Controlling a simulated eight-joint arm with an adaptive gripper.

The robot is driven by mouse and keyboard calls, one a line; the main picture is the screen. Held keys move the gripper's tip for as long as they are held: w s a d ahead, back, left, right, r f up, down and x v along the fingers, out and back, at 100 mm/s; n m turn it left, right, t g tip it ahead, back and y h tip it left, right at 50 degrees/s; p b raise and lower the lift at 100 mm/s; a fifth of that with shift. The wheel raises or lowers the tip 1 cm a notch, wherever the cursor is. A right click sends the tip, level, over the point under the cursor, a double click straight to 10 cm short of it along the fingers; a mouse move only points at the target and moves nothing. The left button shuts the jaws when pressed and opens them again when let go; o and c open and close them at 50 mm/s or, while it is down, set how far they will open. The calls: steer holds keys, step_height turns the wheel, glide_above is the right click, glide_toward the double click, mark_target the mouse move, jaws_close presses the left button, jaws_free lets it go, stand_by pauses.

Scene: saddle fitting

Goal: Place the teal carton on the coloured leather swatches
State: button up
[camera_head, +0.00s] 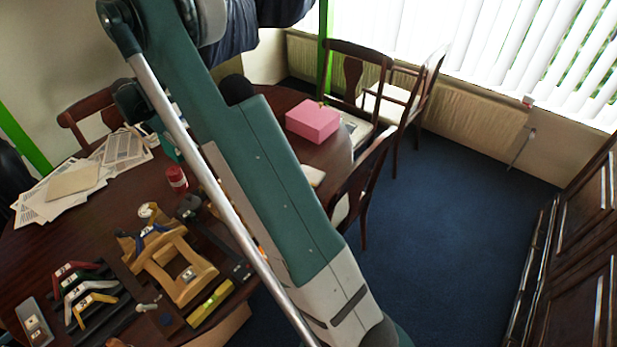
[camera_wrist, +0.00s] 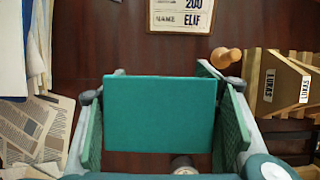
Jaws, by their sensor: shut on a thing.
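The teal carton (camera_wrist: 160,115) sits between the two finger pads of my gripper (camera_wrist: 162,92) in the wrist view, its flat teal face filling the middle. My gripper is shut on it, above the dark wooden table. In the head view my arm hides most of the gripper; a small teal patch (camera_head: 168,148) shows beside the arm, and I cannot tell whether it is the carton. I cannot pick out the coloured leather swatches for certain in either view; my arm covers part of the table.
Printed papers (camera_head: 118,150) lie at the table's left. A wooden frame (camera_head: 175,265), a red can (camera_head: 177,179) and coloured angled pieces (camera_head: 85,293) stand nearer. A pink box (camera_head: 313,121) is on the far right side. The wrist view shows a name plate (camera_wrist: 182,18) and a wooden peg (camera_wrist: 225,57).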

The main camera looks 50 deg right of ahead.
steer(key=s+d+r+b, duration=0.1)
steer(key=s+d+b, duration=0.2)
steer(key=s+d, duration=2.2)
steer(key=s, duration=0.4)
steer(key=shift+d+b, duration=0.25)
steer(key=shift+b, duration=0.05)
steer(key=shift+o, duration=0.2)
steer(key=s+d+b, duration=0.1)
steer(key=s+d, duration=0.3)
steer(key=s, duration=0.8)
steer(key=shift+f, duration=0.15)
steer(key=shift+f, duration=0.1)
steer(key=b, duration=0.2)
glide_above(313, 172)
steer(key=shift+w+f, duration=0.1)
steer(key=shift+f, duration=2.95)
steer(key=shift+f+b, duration=0.5)
steer(key=shift+f, duration=1.35)
steer(key=shift+f, duration=0.15)
